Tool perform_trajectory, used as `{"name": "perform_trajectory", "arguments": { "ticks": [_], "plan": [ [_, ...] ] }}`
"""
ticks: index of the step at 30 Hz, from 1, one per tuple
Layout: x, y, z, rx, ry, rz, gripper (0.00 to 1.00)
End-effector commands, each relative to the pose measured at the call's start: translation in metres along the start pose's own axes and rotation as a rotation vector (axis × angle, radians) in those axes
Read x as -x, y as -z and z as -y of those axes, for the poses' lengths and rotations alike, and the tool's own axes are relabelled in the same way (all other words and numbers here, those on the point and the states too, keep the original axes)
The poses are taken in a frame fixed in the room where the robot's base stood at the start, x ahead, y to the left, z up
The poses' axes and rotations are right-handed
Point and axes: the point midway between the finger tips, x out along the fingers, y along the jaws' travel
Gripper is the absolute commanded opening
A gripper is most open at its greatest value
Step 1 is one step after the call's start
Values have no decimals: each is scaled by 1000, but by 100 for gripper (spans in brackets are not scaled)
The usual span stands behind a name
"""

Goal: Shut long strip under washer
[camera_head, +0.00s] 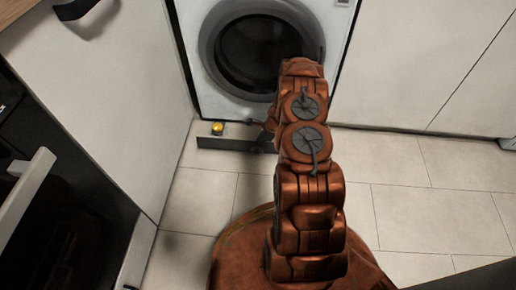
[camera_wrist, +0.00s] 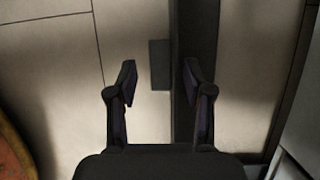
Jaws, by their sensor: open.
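The long strip (camera_head: 222,143) is a dark grey drawer front low under the washer (camera_head: 205,65). It stands out from the washer's base, with a pale surface behind it. Its right part is hidden by my arm. In the wrist view the strip (camera_wrist: 195,35) runs as a dark vertical band, with a small dark handle (camera_wrist: 159,65) on its left side. My gripper (camera_wrist: 160,75) is open and empty, its fingertips on either side of the handle's lower end in the picture; whether they touch anything I cannot tell. The gripper is mostly hidden in the head view.
A small yellow object (camera_head: 218,128) sits just behind the strip, near its left end. A white cabinet (camera_head: 125,90) and a dark oven with a light handle (camera_head: 25,195) stand at left. White cabinets (camera_head: 430,65) stand at right. The tiled floor (camera_head: 410,205) at right is clear.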

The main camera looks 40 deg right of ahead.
Motion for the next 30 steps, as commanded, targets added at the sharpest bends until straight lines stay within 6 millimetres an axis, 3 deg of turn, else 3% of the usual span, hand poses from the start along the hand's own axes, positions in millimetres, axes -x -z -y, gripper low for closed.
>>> {"name": "perform_trajectory", "arguments": {
  "ticks": [5, 14, 27, 30],
  "plan": [
    [-12, 0, 0, 0, 0, 1, 51],
    [-12, -1, 0, 0, 0, 1, 50],
    [-13, -1, -1, 0, -2, 1, 4],
    [-13, 0, -1, 0, -4, 1, 0]
  ]
}}
